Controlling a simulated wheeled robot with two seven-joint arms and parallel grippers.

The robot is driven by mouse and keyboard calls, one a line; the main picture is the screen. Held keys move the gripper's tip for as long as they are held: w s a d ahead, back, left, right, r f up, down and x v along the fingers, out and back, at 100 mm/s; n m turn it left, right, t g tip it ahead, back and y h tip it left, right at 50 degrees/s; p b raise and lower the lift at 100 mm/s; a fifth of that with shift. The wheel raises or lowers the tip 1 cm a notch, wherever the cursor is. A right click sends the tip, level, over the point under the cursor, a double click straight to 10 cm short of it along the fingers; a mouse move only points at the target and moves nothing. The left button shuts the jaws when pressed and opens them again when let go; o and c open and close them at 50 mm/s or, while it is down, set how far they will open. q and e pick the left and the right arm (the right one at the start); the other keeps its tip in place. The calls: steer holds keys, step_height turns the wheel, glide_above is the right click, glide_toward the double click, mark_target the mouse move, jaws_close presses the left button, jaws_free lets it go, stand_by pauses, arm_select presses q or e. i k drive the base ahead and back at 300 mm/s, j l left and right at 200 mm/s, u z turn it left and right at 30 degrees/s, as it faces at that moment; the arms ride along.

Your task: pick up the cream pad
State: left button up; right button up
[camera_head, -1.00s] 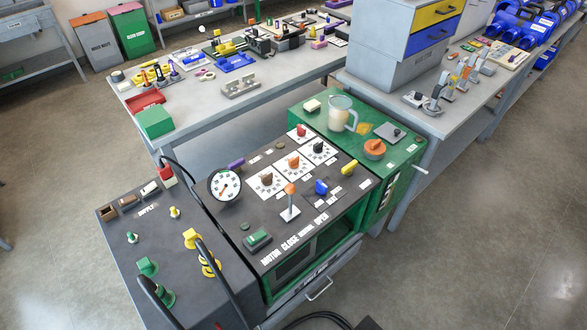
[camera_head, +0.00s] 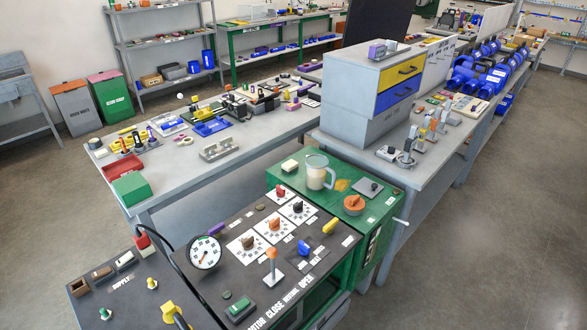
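The cream pad (camera_head: 290,166) is a small pale block lying on the green top (camera_head: 280,183) of the cart, near its back left corner. It stands left of a clear jug (camera_head: 317,174) with a pale lower part, with a small gap between them. Neither of my grippers shows in the head view.
An orange knob (camera_head: 354,203) and a grey plate (camera_head: 370,188) are on the same green top. The black control panel (camera_head: 225,265) with dials and levers is in front. A grey bench with a green box (camera_head: 131,188) is behind to the left, and a drawer cabinet (camera_head: 370,90) stands behind.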

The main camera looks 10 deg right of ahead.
mark_target(289, 167)
steer(key=u, duration=0.7)
steer(key=l+u, duration=0.75)
steer(key=l, duration=0.2)
steer(key=l+u, duration=0.4)
steer(key=k+l+u, duration=0.2)
steer(key=l+u, duration=0.15)
steer(key=l, duration=0.1)
